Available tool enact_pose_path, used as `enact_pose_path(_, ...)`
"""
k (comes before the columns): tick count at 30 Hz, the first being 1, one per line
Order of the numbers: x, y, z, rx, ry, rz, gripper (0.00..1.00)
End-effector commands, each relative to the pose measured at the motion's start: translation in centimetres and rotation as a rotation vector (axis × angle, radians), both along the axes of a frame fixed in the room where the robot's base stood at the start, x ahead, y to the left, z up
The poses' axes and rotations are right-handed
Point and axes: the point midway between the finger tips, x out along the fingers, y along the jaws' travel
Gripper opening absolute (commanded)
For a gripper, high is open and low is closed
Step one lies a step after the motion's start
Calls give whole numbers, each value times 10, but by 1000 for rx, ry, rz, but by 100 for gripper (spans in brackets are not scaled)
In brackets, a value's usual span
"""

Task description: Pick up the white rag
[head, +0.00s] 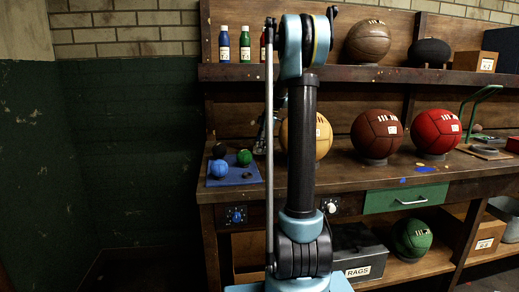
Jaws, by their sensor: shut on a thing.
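I see no white rag in the head view. A grey box labelled RAGS (358,257) sits on the lower shelf under the bench, partly behind my arm; its contents cannot be made out. My arm stands upright in the middle of the view and hides part of the bench.
The wooden bench (235,203) holds yellow (322,136), maroon (377,135) and red (436,132) balls. Small balls lie on a blue mat (216,181) at left. Bottles and a brown ball (368,41) stand on the upper shelf. A green ball (412,238) sits below.

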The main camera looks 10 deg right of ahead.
Motion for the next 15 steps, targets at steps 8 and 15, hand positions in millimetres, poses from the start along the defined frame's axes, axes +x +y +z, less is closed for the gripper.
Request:
enact_pose_path(8, -46, -1, 0, 0, 0, -1, 33)
enact_pose_path(15, -59, -1, 24, 0, 0, -1, 33)
